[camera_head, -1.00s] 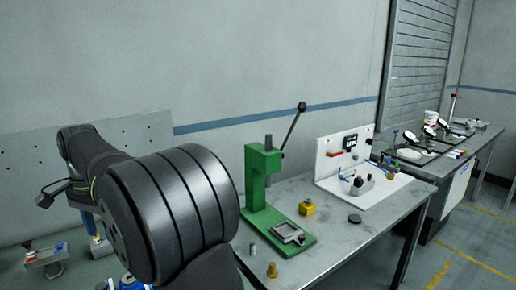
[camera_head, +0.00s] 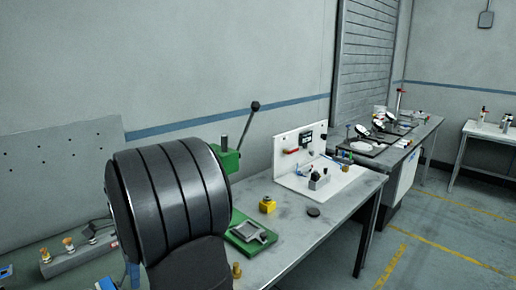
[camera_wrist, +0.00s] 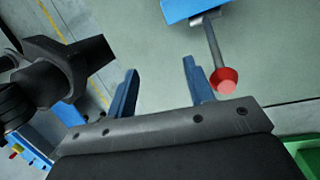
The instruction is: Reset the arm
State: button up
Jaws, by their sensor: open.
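My gripper (camera_wrist: 160,88) shows in the wrist view with its two blue fingers apart and nothing between them. Behind and beyond the fingers are the pale floor and a yellow floor line. In the head view my black arm fills the lower left and middle, and the gripper itself cannot be made out there.
A green press (camera_head: 250,238) with a lever stands on the grey table (camera_head: 300,240), partly hidden by my arm. A yellow block (camera_head: 267,205), a dark puck (camera_head: 313,212) and a white fixture (camera_head: 290,160) are on the table. A red ball-ended lever (camera_wrist: 224,80) is close to the right finger.

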jog(key=w+d+f+m+y, duration=0.1)
jog(key=w+d+f+m, duration=0.2)
jog(key=d+m, duration=0.1)
jog(key=shift+w+d, duration=0.4)
jog(key=shift+d, duration=0.15)
jog(key=o, duration=1.1)
jog(key=a+r+n+t, duration=0.2)
jog(key=a+r+n, duration=0.4)
jog(key=r+n, duration=0.15)
jog(key=s+a+r+n+t+h, duration=0.1)
jog(key=s+a+r+n, duration=0.3)
jog(key=s+a+n, duration=0.3)
jog(key=s+a+r+n+h, duration=0.1)
jog(key=s+a+r+n, duration=0.35)
jog(key=a+n, duration=0.45)
jog(key=f, duration=1)
jog(key=shift+s, duration=0.35)
